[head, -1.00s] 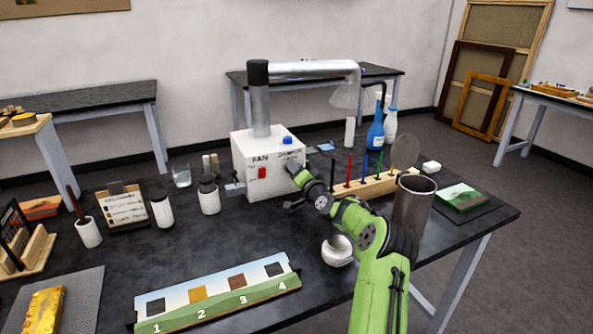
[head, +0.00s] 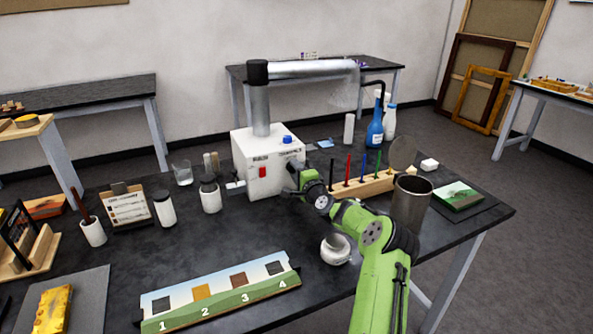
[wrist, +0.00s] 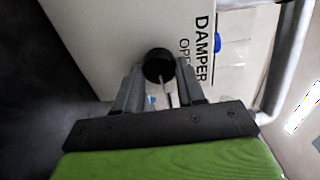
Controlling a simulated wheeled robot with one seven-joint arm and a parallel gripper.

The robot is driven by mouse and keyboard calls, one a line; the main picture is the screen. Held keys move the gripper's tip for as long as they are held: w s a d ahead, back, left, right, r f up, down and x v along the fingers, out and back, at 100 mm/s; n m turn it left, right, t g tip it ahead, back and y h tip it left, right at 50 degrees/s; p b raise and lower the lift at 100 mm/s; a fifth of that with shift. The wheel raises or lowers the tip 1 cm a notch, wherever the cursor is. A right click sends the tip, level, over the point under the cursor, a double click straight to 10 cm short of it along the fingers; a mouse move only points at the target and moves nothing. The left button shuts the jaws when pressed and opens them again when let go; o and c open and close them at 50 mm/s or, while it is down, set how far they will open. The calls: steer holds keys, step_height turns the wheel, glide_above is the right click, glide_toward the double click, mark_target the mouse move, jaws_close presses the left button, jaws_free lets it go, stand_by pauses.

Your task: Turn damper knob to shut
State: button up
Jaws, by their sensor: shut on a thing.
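The white fan box (head: 250,170) stands on the black table, with a red switch (head: 262,172) on its front and a blue knob (head: 287,139) on top. In the wrist view the box face (wrist: 120,30) carries the words "DAMPER" and a partly hidden "OPE...". A round black damper knob (wrist: 159,66) with a pale line on it sits beside the lettering. My gripper (wrist: 160,80) has its two fingers on either side of this knob, shut on it. In the head view my gripper (head: 292,187) is at the box's right front, and my arm hides the knob.
A wooden rack (head: 365,187) with several coloured sticks stands right of the box, close to my arm. A metal cup (head: 411,203) and a small white jar (head: 335,249) are near the arm. White bottles (head: 210,196) stand to the left. A numbered strip (head: 220,295) lies in front.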

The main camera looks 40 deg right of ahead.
stand_by(0.4)
steer(key=o, duration=1)
steer(key=v, duration=1.5)
steer(key=shift+s+a, duration=0.15)
steer(key=shift+s, duration=0.25)
